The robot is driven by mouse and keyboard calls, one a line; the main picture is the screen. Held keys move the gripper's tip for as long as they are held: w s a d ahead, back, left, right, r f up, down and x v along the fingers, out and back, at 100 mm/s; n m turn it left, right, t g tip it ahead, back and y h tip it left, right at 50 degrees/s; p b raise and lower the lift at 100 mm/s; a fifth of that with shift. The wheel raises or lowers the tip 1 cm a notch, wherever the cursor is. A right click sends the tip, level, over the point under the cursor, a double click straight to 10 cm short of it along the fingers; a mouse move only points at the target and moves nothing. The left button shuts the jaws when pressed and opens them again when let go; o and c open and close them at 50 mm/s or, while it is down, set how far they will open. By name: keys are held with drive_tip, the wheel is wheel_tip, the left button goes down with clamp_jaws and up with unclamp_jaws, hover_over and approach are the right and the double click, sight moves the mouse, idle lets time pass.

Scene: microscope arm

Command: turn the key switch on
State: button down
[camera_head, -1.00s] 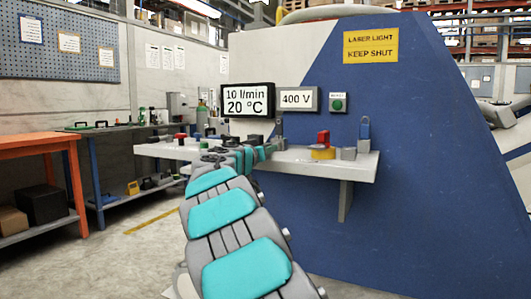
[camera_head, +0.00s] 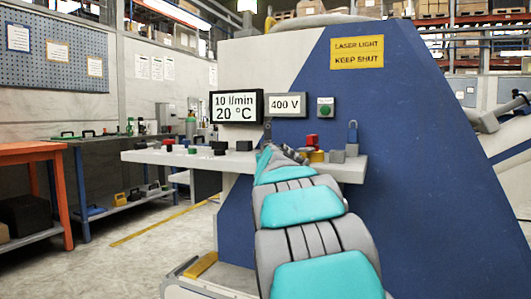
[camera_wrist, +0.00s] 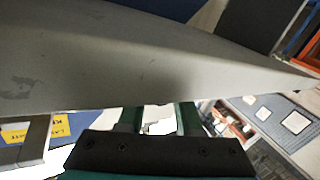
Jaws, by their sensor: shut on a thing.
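A small grey upright part (camera_head: 267,130) shows just above the end of my arm, below the gap between the two displays. It may be the key switch, but it is too small to tell, and no key can be made out. In the head view my gripper is hidden behind my arm at the console. In the wrist view my gripper (camera_wrist: 158,122) shows at the bottom centre, its two green fingers partly hidden by the dark palm. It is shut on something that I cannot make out. A broad grey surface close to the camera hides much beyond.
The white console shelf (camera_head: 150,157) carries several knobs, a red button (camera_head: 312,140) and a padlock-like blue part (camera_head: 352,133). Displays (camera_head: 236,106) and a green button (camera_head: 325,110) sit on the panel above. An orange table (camera_head: 30,150) stands left; the floor between is clear.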

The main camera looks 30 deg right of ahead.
drive_tip(key=shift+s+d+n+y+p, duration=0.15)
drive_tip(key=shift+d+n+y+p, duration=0.2)
drive_tip(key=shift+n+y+p, duration=0.15)
idle(0.3)
drive_tip(key=c, duration=0.6)
unclamp_jaws()
drive_tip(key=v, duration=0.7)
drive_tip(key=shift+s+f+b, duration=0.2)
drive_tip(key=shift+s+b, duration=0.2)
drive_tip(key=shift+b, duration=0.05)
